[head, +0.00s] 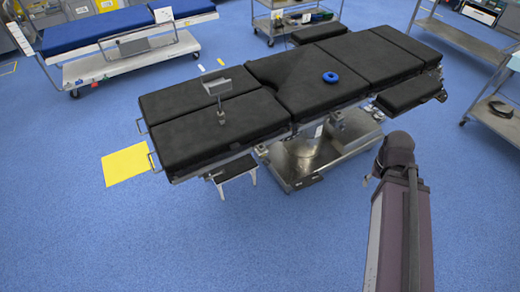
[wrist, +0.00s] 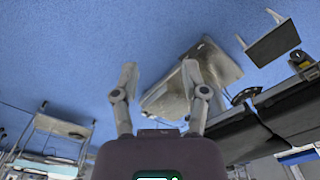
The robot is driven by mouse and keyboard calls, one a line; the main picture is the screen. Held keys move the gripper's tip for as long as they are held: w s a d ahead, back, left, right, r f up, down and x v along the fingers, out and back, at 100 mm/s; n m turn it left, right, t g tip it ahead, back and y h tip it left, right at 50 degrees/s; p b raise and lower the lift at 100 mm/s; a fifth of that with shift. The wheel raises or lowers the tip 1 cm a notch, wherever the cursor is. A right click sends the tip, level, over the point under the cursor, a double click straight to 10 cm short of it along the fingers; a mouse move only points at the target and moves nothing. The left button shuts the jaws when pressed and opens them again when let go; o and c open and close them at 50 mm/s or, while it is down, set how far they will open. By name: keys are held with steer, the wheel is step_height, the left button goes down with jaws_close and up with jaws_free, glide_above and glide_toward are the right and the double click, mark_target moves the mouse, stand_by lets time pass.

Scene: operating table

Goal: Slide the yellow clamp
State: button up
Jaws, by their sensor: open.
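No clamp is clearly recognisable in the head view. In the wrist view, a small dark part with a yellowish patch (wrist: 301,59) sits at the right edge by the operating table's side; it is too small to tell whether it is the yellow clamp. The black-padded operating table (head: 325,75) stands in the middle of the head view. My gripper (wrist: 158,72) is open and empty, its two fingers spread apart and touching nothing. It is away from the table's side. The gripper itself is not visible in the head view, where only my arm shows.
A yellow square (head: 126,165) lies on the floor. A blue-topped trolley (head: 110,65) and metal carts (head: 500,110) stand around. The blue floor in front is clear.

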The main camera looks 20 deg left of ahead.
steer(key=o, duration=0.6)
steer(key=shift+w+f, duration=0.1)
steer(key=shift+w+a+f+b, duration=0.1)
steer(key=shift+a+f+b, duration=0.1)
steer(key=shift+a+b, duration=0.1)
steer(key=n+t+y+b, duration=0.9)
steer(key=n+y+b, duration=0.1)
steer(key=b, duration=1.6)
glide_toward(263, 152)
steer(key=v, duration=0.2)
steer(key=shift+d+r, duration=0.1)
steer(key=shift+r, duration=0.05)
steer(key=shift+w, duration=0.15)
steer(key=b+x, duration=0.5)
steer(key=x, duration=0.8)
steer(key=shift+w+a, duration=0.1)
steer(key=shift+a, duration=0.25)
